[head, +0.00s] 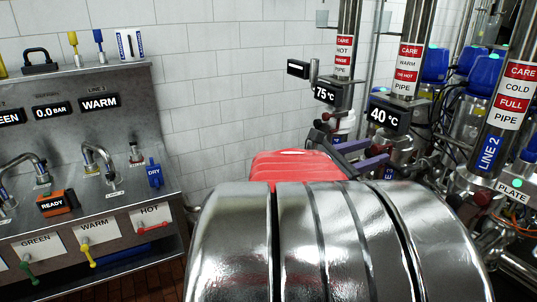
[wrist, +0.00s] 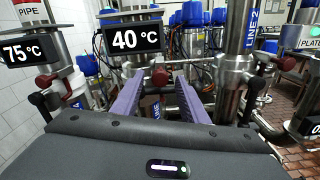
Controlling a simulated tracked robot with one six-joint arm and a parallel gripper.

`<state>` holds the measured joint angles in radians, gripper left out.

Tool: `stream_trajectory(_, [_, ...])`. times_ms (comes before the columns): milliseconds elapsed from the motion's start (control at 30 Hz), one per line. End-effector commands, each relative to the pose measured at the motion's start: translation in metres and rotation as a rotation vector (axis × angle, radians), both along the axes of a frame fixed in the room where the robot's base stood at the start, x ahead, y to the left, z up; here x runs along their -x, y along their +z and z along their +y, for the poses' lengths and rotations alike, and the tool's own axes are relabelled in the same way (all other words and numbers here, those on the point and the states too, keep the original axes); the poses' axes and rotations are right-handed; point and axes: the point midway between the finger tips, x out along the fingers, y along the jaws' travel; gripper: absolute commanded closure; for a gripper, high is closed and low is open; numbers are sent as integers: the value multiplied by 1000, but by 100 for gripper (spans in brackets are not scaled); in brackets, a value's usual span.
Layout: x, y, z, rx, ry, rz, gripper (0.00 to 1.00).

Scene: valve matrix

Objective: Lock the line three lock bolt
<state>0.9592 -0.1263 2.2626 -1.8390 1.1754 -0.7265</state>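My gripper (wrist: 157,84) is open, its two purple fingers apart and pointing forward below the 40 °C display (wrist: 135,39). It also shows in the head view (head: 362,150), partly behind my arm. A dark red knob (wrist: 160,76) sits just beyond the fingertips, under that display. I see nothing held between the fingers. A second dark red knob (wrist: 45,80) is under the 75 °C display (wrist: 28,51), and a third (wrist: 263,57) is at the right beside the LINE 2 pipe (wrist: 252,28). No lock bolt readably marked line three shows.
At the left of the head view stands a steel panel (head: 75,160) with taps and coloured levers. Labelled pipes and blue-topped valves (head: 435,64) crowd the right and back. A tiled wall (head: 225,75) lies between. My arm hides the lower middle.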

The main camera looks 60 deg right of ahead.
Motion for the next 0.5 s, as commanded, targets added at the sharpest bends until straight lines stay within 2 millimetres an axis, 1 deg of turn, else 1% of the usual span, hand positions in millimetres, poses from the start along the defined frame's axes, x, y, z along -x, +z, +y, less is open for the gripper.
stream_trajectory(100, [-8,0,14,1,4,0,60])
stream_trajectory(500, [-30,-1,56,0,3,0,60])
